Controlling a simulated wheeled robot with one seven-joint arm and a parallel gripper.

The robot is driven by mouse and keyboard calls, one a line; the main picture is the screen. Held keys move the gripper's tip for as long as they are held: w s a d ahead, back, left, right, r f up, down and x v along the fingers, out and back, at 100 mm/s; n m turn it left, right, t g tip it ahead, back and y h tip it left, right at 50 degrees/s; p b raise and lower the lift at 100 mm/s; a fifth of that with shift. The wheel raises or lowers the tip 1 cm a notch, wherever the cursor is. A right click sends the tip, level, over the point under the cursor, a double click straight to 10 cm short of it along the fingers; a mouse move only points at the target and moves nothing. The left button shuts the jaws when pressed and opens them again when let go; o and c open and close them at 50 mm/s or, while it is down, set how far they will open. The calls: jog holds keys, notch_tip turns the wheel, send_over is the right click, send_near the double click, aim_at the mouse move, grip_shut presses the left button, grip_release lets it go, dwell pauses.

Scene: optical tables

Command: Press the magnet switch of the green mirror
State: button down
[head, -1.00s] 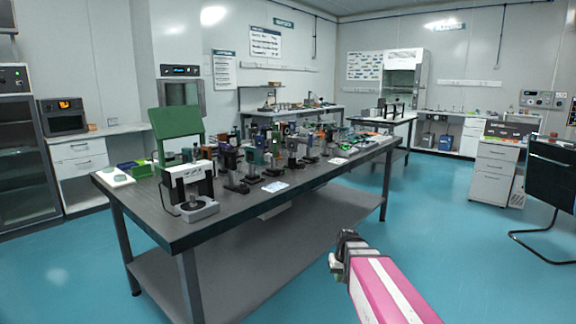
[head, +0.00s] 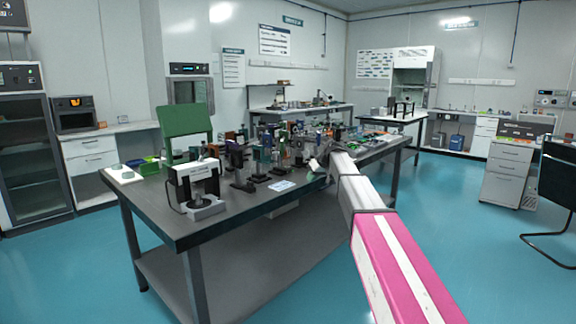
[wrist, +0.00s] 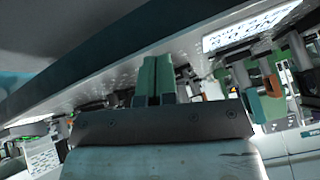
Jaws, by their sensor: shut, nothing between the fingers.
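Several small optical mounts stand close together on the dark optical table (head: 160,217). A dark green mount (head: 263,154) stands among them near the middle in the head view. A green part (wrist: 243,76) beside an orange part shows at the right in the wrist view. I cannot tell for sure which is the green mirror, and no magnet switch can be made out. My gripper (wrist: 156,62) is shut and empty, its two green fingers side by side.
A white-and-black device (head: 193,184) and an upright green panel (head: 184,121) stand on the left of the table. A white card (head: 282,186) lies near the front edge. The mounts leave little room between them. The floor (head: 480,260) in front is clear.

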jog(key=w+a+r+n+y, duration=0.1)
jog(key=w+a+r, duration=0.1)
jog(key=r, duration=0.5)
jog(key=w+a+r+n+y, duration=0.1)
jog(key=w+a+r, duration=0.2)
jog(key=w+r, duration=0.2)
jog(key=shift+a+r+t, duration=0.15)
jog(key=shift+r+t, duration=0.15)
jog(key=shift+r, duration=0.6)
jog(key=shift+w+f, duration=0.1)
jog(key=shift+w, duration=0.05)
jog(key=x, duration=0.4)
jog(key=f+x, duration=0.1)
jog(key=x, duration=0.3)
jog(key=s+d+x, duration=0.1)
jog(key=x, duration=0.3)
jog(key=shift+s+f, duration=0.1)
jog(key=shift+f, duration=0.7)
